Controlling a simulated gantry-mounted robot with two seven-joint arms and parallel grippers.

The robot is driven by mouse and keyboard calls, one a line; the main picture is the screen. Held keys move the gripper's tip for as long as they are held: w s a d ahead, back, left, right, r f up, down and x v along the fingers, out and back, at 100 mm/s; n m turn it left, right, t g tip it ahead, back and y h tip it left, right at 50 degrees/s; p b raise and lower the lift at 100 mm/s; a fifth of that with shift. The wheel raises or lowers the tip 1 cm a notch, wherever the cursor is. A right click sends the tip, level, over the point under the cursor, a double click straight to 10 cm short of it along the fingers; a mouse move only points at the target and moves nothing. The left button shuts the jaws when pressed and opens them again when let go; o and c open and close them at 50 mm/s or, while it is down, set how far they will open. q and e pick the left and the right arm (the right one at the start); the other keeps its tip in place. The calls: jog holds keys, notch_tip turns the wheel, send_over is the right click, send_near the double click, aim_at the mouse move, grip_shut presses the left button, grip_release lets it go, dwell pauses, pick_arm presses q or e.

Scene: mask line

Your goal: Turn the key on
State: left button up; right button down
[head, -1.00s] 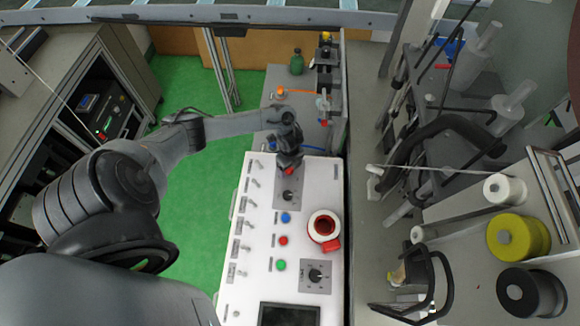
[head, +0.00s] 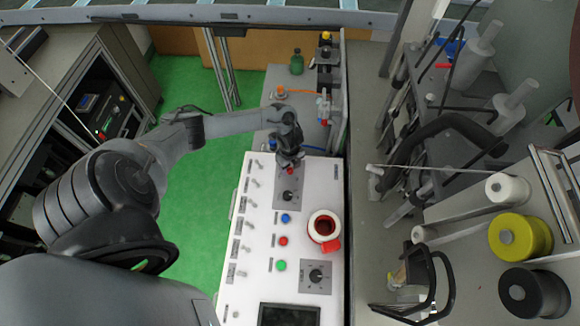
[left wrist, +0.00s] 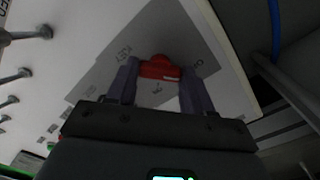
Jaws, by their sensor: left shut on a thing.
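The red key (head: 290,171) stands at the far end of the white control panel (head: 258,223), on a grey plate with printed labels. My left gripper (head: 290,166) reaches down over it from the far side. In the left wrist view, the red key (left wrist: 158,67) lies crosswise between the two fingers of my left gripper (left wrist: 155,78), which are shut on it. The key's lower part and the slot under it are hidden. My right gripper is in neither view.
A black knob (head: 288,196) sits just nearer than the key. Blue (head: 286,218), red (head: 283,240) and green (head: 281,265) buttons, a red-and-white round button (head: 324,227) and several toggle switches share the panel. Machinery with spools (head: 518,237) stands to the right.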

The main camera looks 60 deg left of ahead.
pick_arm(q)
jog(key=m+b, duration=0.1)
jog(key=m, duration=0.3)
jog(key=shift+b, duration=0.3)
jog(key=m+b, duration=0.2)
jog(key=m, duration=0.2)
jog(key=shift+f+m, duration=0.1)
jog(key=shift+m, duration=0.3)
jog(key=m+b, duration=0.3)
jog(key=m, duration=0.1)
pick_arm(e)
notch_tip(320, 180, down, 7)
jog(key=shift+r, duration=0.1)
pick_arm(q)
jog(key=shift+m+b, duration=0.95)
jog(key=shift+m, duration=0.95)
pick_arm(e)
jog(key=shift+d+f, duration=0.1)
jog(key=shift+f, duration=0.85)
pick_arm(q)
jog(key=o, duration=1)
jog(key=shift+o, duration=0.2)
